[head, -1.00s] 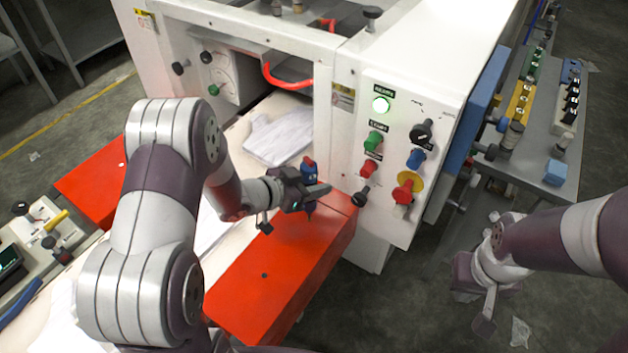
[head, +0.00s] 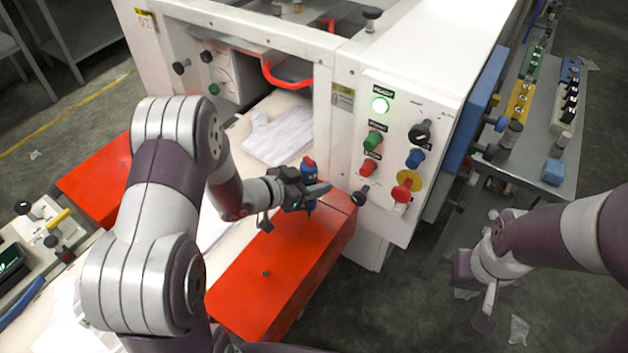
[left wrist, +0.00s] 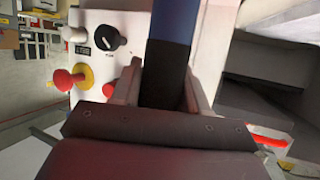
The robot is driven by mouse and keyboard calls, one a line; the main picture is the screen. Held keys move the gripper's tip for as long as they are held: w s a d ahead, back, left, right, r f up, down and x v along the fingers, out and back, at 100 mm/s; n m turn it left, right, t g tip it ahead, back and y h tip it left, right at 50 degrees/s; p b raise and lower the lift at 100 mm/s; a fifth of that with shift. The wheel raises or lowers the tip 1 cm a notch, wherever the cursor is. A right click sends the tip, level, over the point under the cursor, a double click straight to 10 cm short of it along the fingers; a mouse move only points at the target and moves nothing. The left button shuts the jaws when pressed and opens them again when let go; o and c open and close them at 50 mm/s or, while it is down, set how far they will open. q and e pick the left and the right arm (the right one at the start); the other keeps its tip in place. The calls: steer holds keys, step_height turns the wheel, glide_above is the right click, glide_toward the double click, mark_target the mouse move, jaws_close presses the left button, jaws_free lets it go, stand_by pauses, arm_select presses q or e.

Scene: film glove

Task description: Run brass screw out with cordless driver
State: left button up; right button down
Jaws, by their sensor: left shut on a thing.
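The cordless driver (head: 308,166), blue with a red top, stands roughly upright above the red cover (head: 275,285) near its far right end. My left gripper (head: 308,193) is shut on the driver. In the left wrist view the driver's blue and black body (left wrist: 172,45) rises between the fingers. The driver's lower tip is partly hidden by the gripper, and I cannot make out the brass screw beneath it. A small dark spot (head: 265,273) shows on the cover nearer me. My right gripper (head: 487,308) hangs at the right, away from the cover; its jaws are unclear.
The white machine's control panel (head: 388,150), with knobs and buttons, stands close right of the driver. A grey bench (head: 535,150) with coloured parts is at the right. A console (head: 30,235) sits at the left.

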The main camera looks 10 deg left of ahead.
arm_select(q)
steer(key=shift+s+f, duration=0.15)
steer(key=shift+f, duration=0.05)
steer(key=shift+c, duration=0.4)
steer(key=shift+f, duration=0.15)
steer(key=shift+c, duration=0.5)
stand_by(3.6)
